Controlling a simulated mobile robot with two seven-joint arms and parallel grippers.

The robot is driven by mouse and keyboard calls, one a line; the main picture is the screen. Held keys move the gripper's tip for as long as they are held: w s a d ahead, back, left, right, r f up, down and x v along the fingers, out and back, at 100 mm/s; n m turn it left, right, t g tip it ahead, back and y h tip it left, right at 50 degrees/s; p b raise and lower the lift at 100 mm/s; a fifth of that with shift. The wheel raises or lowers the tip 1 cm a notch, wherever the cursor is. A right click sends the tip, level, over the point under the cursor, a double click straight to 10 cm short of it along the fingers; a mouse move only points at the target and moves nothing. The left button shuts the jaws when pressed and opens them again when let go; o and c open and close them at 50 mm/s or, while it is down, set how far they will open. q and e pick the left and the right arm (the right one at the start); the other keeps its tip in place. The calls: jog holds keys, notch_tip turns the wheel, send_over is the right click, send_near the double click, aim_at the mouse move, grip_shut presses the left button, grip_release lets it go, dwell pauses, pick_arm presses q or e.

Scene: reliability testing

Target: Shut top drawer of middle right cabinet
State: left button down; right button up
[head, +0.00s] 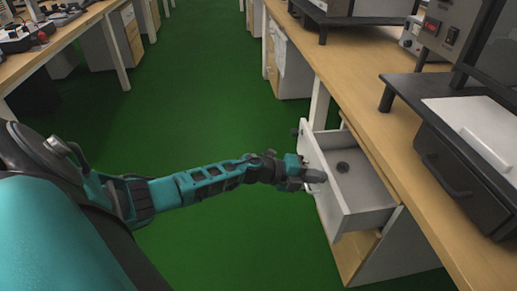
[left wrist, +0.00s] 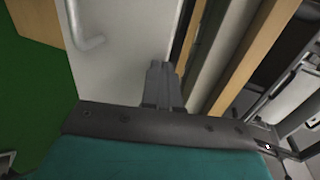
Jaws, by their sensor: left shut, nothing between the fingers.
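The open top drawer (head: 340,216) sticks out to the left from the cabinet (head: 394,250) under the right bench. Its white front panel faces left, and a small dark round object lies inside. My left gripper (head: 322,176) is shut and empty, with its fingertips at the drawer's front panel; I cannot tell whether they touch. In the left wrist view the shut fingers (left wrist: 160,75) lie over a pale panel (left wrist: 125,50) with a curved handle (left wrist: 88,35). My right gripper is not in view.
The wooden bench top (head: 350,85) runs above the drawer and carries a dark machine (head: 455,165) and other equipment. Another bench (head: 45,60) stands at the left. The green floor (head: 190,105) between the benches is clear.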

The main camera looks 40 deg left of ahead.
pick_arm(q)
jog(key=w+d+b, duration=0.1)
jog(key=w+d, duration=0.5)
jog(key=w, duration=0.1)
jog(key=shift+w+d+b, duration=0.2)
jog(key=shift+w+b, duration=0.05)
jog(key=shift+b, duration=0.05)
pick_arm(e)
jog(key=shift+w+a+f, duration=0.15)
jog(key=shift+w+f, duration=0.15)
